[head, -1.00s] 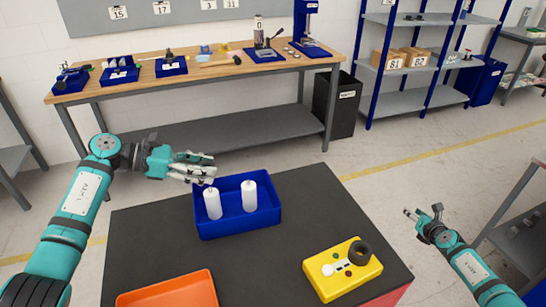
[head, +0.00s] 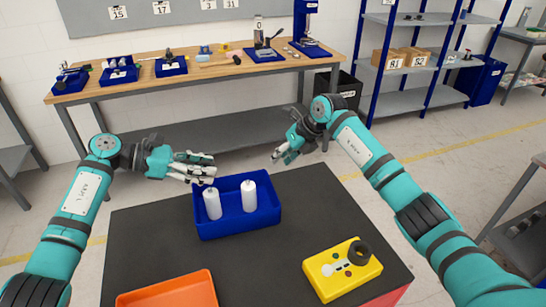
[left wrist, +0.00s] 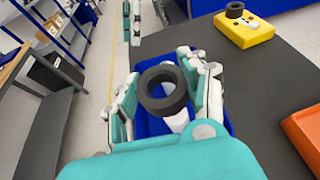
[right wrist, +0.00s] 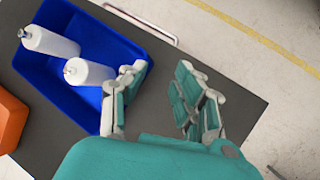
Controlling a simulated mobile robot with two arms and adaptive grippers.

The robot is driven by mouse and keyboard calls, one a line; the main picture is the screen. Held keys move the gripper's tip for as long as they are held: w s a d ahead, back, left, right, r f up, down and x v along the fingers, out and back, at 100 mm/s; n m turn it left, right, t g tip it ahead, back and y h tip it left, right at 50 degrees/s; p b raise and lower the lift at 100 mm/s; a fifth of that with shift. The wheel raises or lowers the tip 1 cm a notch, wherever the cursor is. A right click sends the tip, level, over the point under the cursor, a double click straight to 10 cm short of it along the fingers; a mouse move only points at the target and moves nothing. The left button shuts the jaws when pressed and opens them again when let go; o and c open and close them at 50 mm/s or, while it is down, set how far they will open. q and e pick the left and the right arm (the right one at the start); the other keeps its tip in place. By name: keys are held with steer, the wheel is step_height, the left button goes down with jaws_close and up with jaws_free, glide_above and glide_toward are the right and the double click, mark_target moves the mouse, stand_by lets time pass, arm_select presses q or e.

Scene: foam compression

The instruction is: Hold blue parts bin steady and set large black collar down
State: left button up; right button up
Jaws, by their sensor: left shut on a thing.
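A large black collar (left wrist: 177,104) sits between the fingers of my left gripper (left wrist: 160,88), which is shut on it. In the head view my left gripper (head: 203,170) is above the back left edge of the blue parts bin (head: 240,224), and the collar is hard to make out there. The bin stands on the dark table with two white cylinders (head: 213,204) (head: 249,196) upright in it. My right gripper (head: 283,153) is open and empty, above and behind the bin's right side. In the right wrist view, one finger of my right gripper (right wrist: 158,95) overlaps the bin's edge.
A yellow block (head: 342,270) carrying a smaller-looking black ring (head: 367,252) is at the front right of the table (head: 310,210). An orange tray (head: 168,290) is at the front left. A workbench (head: 200,76) stands behind. The table right of the bin is clear.

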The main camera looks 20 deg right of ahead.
mark_target(273, 191)
steer(key=s+a+r+g+h, duration=0.2)
steer(key=s+a+r+g, duration=0.1)
steer(key=a+r, duration=0.3)
steer(key=f+m+h, duration=0.1)
steer(key=f, duration=0.3)
steer(key=s+d+f+m+g, duration=0.1)
steer(key=f, duration=0.4)
steer(key=s+f+m+h, duration=0.1)
steer(key=f, duration=0.3)
steer(key=shift+s+d+f+g+h, duration=0.2)
steer(key=shift+d+g+h, duration=0.05)
steer(key=shift+g+h, duration=0.05)
jaws_close()
